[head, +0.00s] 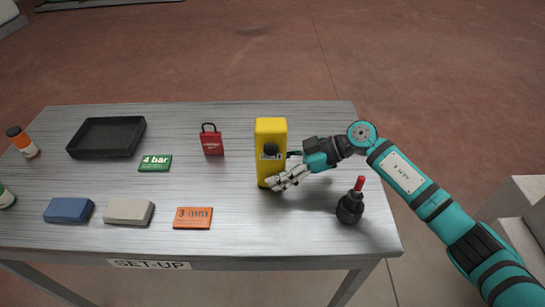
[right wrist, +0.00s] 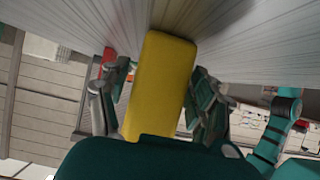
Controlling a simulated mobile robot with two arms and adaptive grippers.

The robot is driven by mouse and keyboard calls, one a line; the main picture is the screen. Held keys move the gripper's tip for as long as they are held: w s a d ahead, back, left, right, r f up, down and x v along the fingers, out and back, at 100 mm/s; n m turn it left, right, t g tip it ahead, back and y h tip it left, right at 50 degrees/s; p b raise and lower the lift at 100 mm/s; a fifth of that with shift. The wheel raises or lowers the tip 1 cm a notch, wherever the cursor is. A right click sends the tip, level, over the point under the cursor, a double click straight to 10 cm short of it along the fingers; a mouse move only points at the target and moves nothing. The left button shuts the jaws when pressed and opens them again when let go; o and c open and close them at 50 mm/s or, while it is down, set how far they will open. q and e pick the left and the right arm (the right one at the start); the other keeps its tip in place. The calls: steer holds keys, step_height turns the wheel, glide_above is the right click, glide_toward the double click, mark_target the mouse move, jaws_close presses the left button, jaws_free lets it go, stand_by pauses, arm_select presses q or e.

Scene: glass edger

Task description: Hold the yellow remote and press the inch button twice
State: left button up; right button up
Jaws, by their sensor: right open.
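The yellow remote (head: 271,132) stands upright on the table near its right side. A dark round button (head: 271,149) sits on its face, with a small label below that is too small to read. My right gripper (head: 284,174) reaches in from the right, low on the remote, with fingers in front of its face. In the right wrist view, the yellow remote (right wrist: 163,80) stands between the spread, open fingers; contact cannot be told. My left gripper is not in view.
A black bottle with a red tip (head: 350,206) stands right of the remote, below my right forearm. A red padlock (head: 212,142), green 4 bar card (head: 155,163), orange 3 mm card (head: 193,218), black tray (head: 73,150) and blue block (head: 69,210) lie left.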

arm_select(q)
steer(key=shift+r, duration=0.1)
arm_select(e)
steer(key=shift+a+f, duration=0.2)
steer(key=shift+a, duration=0.2)
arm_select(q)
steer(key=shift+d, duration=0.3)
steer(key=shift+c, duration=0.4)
arm_select(e)
steer(key=c, duration=0.7)
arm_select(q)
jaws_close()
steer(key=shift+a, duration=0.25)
